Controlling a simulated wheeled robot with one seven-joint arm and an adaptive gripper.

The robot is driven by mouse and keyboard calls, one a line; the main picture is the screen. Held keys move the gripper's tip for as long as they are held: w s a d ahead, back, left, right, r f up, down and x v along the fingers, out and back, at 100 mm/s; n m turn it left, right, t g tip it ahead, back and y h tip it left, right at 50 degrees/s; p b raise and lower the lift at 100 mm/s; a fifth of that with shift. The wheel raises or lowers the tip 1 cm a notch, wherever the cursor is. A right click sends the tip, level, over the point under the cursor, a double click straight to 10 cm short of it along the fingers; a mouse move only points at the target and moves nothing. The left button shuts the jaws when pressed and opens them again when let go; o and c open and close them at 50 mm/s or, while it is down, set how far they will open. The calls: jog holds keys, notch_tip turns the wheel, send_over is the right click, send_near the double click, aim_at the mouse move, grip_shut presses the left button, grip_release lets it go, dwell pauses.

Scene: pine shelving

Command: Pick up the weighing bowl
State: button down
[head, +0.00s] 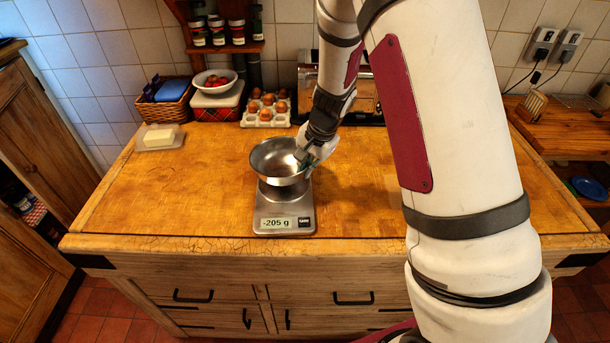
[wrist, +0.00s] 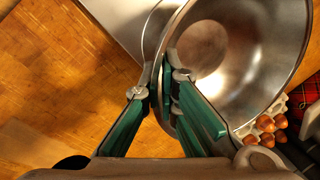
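The steel weighing bowl (head: 273,157) is in the middle of the worktop, over the kitchen scale (head: 286,223). The scale's display reads -205 g, and the bowl appears lifted just clear of its platform. My gripper (head: 308,163) is at the bowl's right rim. In the wrist view the bowl (wrist: 235,50) fills the upper right, and its wall runs between the green fingers of my gripper (wrist: 163,88), which are closed on it. The scale's plate shows partly behind the bowl.
A butter dish (head: 160,137) stands at the left. A wicker basket (head: 167,97), a fruit bowl (head: 214,80) on a tin, an egg tray (head: 266,112) and a toaster stand along the back. The worktop left of the scale is clear.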

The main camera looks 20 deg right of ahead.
jog(key=s+d+r+b, duration=0.1)
jog(key=s+d, duration=0.2)
jog(key=d, duration=0.4)
jog(key=s+d+b, duration=0.2)
jog(key=s+d, duration=0.2)
jog(key=d, duration=0.3)
jog(key=shift+d+r, duration=0.15)
jog(key=shift+r, duration=0.25)
